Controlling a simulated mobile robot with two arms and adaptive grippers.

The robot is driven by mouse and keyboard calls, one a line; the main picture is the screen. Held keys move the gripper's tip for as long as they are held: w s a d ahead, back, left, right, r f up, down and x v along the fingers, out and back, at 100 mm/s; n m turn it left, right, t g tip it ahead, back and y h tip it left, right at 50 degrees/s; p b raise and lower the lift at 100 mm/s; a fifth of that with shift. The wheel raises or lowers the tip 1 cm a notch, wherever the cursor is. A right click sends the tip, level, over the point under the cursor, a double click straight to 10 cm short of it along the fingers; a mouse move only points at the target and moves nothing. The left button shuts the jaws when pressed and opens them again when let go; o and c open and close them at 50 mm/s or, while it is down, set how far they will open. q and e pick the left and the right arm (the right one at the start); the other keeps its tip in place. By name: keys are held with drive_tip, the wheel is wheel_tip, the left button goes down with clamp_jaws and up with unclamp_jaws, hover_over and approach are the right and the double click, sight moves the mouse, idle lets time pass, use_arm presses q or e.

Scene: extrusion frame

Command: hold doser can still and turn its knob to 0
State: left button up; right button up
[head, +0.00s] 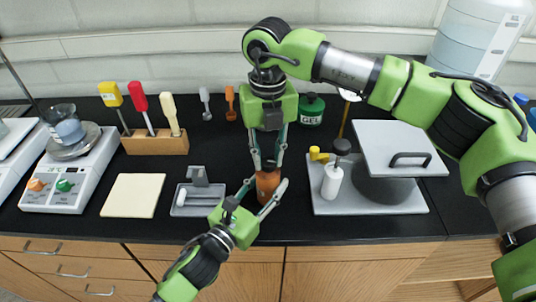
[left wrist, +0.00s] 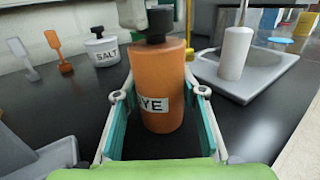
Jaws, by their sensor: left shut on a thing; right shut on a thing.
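The doser can is an orange cylinder (head: 268,183) standing upright on the black bench. The knob's setting cannot be read.
A grey tray (head: 195,208) is left of the can. A grey board (head: 410,206) with a white bottle (head: 332,181) is to the right. A green GEL can (head: 312,108) stands behind, and a SALT can (left wrist: 102,48) shows in the left wrist view. A cream board (head: 132,195) lies further left.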

drive_tip(key=n, duration=0.8)
drive_tip(key=shift+n, duration=0.4)
drive_tip(key=n, duration=0.4)
drive_tip(key=shift+n, duration=0.3)
drive_tip(key=n, duration=0.4)
drive_tip(key=shift+w, duration=0.1)
drive_tip(key=n, duration=0.9)
drive_tip(key=shift+n, duration=0.3)
drive_tip(key=n, duration=0.4)
drive_tip(key=shift+n, duration=2.1)
